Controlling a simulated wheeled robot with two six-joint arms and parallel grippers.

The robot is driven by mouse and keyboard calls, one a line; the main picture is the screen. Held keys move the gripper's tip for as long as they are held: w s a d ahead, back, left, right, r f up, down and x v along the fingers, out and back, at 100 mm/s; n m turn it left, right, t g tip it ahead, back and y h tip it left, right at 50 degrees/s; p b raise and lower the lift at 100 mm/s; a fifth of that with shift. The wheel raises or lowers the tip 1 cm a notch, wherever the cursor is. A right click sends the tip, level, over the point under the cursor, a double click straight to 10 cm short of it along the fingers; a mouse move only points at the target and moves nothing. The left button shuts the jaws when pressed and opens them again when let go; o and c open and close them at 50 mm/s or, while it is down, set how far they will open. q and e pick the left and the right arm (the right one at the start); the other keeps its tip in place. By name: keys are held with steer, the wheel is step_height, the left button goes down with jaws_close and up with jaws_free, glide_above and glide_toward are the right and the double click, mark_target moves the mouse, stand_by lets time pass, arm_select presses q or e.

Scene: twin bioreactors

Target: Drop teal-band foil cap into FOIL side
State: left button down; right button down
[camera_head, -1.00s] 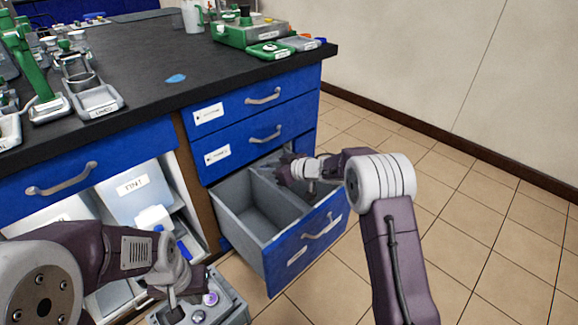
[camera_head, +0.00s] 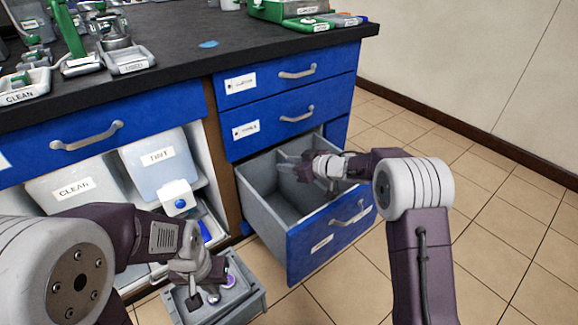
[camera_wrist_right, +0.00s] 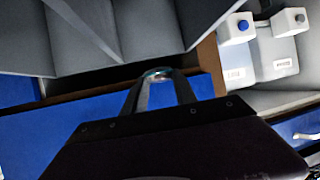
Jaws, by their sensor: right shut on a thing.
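The open blue-fronted drawer (camera_head: 330,232) has a grey interior split by a divider into two compartments. No readable label tells me which is the FOIL side. My right gripper (camera_head: 305,170) hangs over the drawer's back part, near the divider. In the right wrist view its fingers (camera_wrist_right: 160,88) are shut on a small silvery cap with a teal band (camera_wrist_right: 158,74), mostly hidden between the fingertips. The cap is too small to see in the head view. My left gripper (camera_head: 205,298) points down over a grey caddy (camera_head: 250,303); its jaw opening is unclear.
A purple-topped item (camera_head: 229,281) sits in the caddy. A CLEAN bin (camera_head: 73,188) and another labelled bin (camera_head: 157,157) stand under the counter. Two shut drawers lie above the open one. The black worktop (camera_head: 190,65) holds trays and equipment. The floor at right is clear.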

steer(key=c, duration=0.9)
jaws_free()
steer(key=p+v, duration=0.6)
steer(key=v, duration=0.3)
